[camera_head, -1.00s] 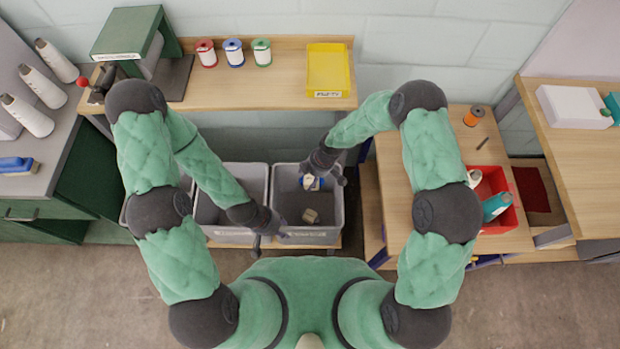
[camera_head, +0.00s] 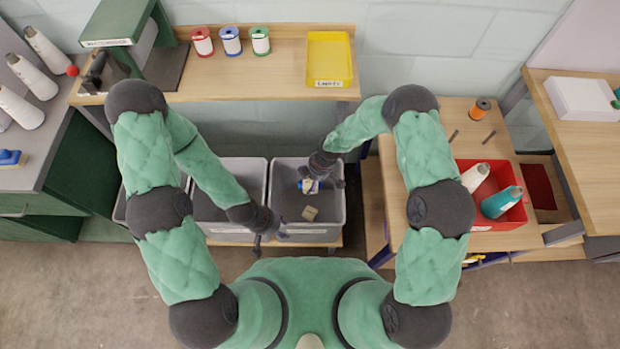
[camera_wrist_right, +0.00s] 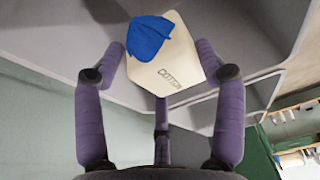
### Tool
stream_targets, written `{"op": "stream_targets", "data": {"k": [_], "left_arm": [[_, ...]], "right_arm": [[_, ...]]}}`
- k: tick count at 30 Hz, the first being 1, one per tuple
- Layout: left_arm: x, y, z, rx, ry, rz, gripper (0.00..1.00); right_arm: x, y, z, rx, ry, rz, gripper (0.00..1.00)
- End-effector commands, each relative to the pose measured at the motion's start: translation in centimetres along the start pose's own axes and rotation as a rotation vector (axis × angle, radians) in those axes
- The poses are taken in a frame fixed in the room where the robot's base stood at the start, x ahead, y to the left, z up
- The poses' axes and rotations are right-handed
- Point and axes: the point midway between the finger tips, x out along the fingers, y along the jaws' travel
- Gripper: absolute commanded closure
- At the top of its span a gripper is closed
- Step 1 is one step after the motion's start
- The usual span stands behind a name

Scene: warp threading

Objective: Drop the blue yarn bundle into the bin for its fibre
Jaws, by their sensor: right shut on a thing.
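My left gripper (camera_head: 270,238) is open and empty near the front edges of the bins.
A middle grey bin (camera_head: 230,229) stands to the left, with another partly hidden behind my left arm. Their labels are too small to read. A shelf behind carries several spools and a yellow tray (camera_head: 329,60). A red crate (camera_head: 470,221) with cones stands on the right table.

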Motion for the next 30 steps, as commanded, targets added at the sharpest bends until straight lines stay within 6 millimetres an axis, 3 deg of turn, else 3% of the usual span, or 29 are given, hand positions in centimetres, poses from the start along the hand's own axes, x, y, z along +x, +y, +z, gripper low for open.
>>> {"op": "stream_targets", "data": {"k": [5,6,9,22,30], "left_arm": [[-0.1,0.0,0.0,0.000,0.000,0.000,0.60],[-0.1,0.0,0.0,0.000,0.000,0.000,0.60],[-0.1,0.0,0.0,0.000,0.000,0.000,0.60],[-0.1,0.0,0.0,0.000,0.001,0.000,0.60],[-0.1,0.0,0.0,0.000,0.000,0.000,0.60]], "right_arm": [[-0.1,0.1,0.0,0.000,0.000,0.001,0.54],[-0.1,0.1,0.0,0.000,0.000,0.001,0.27],[-0.1,0.0,0.0,0.000,0.000,0.001,0.02],[-0.4,0.1,0.0,0.000,0.000,0.001,0.02],[-4.2,0.2,0.0,0.001,0.000,0.005,0.02]]}}
